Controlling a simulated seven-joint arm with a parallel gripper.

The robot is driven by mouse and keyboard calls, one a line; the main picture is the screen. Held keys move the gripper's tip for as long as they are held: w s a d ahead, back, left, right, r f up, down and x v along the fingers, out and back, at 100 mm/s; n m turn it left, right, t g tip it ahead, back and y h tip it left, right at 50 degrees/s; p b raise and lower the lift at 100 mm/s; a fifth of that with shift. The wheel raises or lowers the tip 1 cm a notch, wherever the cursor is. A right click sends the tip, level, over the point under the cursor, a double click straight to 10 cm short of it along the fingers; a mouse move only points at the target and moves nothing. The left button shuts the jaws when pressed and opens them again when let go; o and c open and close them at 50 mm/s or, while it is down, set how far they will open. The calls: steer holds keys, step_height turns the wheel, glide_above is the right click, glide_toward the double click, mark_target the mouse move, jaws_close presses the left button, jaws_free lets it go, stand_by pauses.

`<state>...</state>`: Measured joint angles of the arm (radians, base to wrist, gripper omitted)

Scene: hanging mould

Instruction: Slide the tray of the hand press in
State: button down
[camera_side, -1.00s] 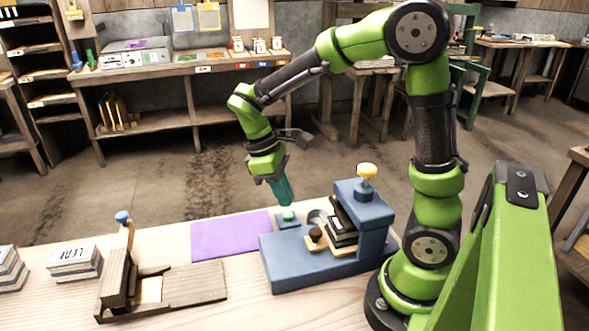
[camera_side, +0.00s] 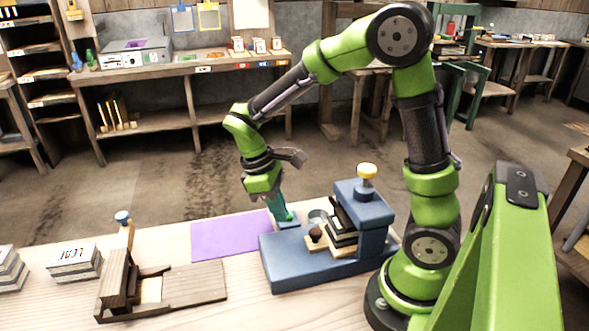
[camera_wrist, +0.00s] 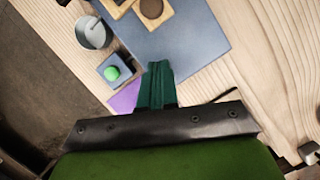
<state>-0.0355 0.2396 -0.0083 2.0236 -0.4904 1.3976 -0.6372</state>
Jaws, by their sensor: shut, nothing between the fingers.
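A small blue block with a green button (camera_wrist: 111,73) sits close beside my fingers. A grey metal cup (camera_wrist: 93,32) stands by the tray.

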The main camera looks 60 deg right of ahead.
mark_target(308, 237)
steer(key=shift+x, duration=1.05)
steer(key=shift+s+d, duration=0.2)
steer(key=shift+s, duration=0.4)
steer(key=shift+s+d, duration=0.2)
steer(key=shift+s, duration=0.45)
steer(key=shift+s+d+f, duration=0.15)
steer(key=shift+s+d, duration=0.05)
steer(key=shift+s, duration=0.4)
steer(key=shift+s+d, duration=0.75)
steer(key=shift+w, duration=0.1)
